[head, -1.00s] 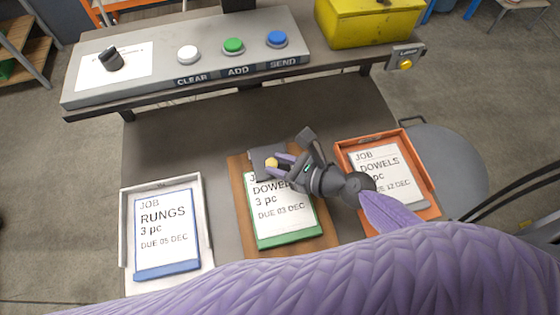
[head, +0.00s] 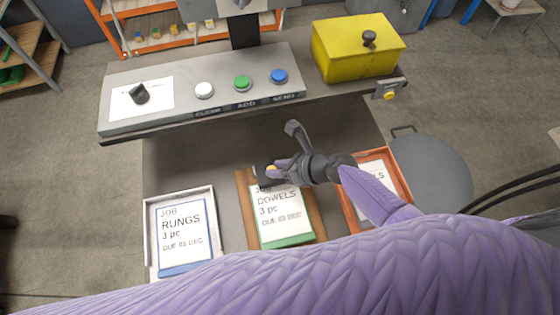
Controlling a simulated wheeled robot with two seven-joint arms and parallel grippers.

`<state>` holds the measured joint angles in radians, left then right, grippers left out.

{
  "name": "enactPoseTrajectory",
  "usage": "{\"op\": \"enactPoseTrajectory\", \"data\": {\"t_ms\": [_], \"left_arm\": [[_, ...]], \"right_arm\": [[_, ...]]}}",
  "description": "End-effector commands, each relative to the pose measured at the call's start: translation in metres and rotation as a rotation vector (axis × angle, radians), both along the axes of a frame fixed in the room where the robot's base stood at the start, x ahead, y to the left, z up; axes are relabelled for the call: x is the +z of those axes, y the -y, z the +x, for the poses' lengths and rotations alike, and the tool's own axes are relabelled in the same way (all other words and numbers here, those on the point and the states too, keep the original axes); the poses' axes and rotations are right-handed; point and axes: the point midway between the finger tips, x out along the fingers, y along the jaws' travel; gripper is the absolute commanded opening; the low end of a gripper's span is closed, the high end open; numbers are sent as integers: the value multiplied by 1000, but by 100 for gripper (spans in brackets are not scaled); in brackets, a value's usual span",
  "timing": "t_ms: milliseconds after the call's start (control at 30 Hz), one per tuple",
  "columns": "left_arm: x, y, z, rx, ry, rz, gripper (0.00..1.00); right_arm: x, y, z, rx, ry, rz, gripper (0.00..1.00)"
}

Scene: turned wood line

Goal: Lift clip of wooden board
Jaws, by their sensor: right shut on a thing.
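The wooden board (head: 246,206) lies in the middle of the table, bearing a white DOWELS 3 pc sheet (head: 277,208) with a green lower edge. Its dark clip (head: 262,174) with a yellow tab (head: 271,168) is at the board's far end. My right gripper (head: 275,170) comes in from the right and is shut on the clip at the yellow tab. The gripper hides part of the clip, so how far it is raised is hard to tell. My left gripper is not in view.
A white tray (head: 147,233) with a RUNGS sheet lies left of the board. An orange tray (head: 401,180) lies right, partly under my right arm. Behind stands a grey console (head: 120,110) with white, green and blue buttons, and a yellow box (head: 345,65).

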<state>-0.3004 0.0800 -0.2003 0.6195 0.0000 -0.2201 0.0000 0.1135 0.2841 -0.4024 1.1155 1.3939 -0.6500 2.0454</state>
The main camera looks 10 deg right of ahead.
Motion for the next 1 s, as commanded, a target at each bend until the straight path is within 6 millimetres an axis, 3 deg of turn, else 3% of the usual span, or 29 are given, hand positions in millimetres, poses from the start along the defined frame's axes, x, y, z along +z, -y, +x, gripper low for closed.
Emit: {"op": "enactPoseTrajectory", "data": {"t_ms": [33, 100, 467, 500, 633, 667, 1000], "left_arm": [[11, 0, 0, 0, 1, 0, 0], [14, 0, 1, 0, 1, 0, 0], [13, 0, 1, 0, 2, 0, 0], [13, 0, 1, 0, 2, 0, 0], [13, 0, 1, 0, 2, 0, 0], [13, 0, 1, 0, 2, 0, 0], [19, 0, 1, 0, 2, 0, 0]], "right_arm": [[9, -1, 5, -3, -29, 3, 0], [8, -1, 7, -3, -68, 5, 0], [4, -1, 7, -2, -97, 5, 0], [4, -1, 7, -2, -97, 5, 41], [4, -1, 7, -2, -97, 4, 68], [4, -1, 7, -2, -97, 4, 72], [10, 4, 4, -2, -98, 3, 72]]}}
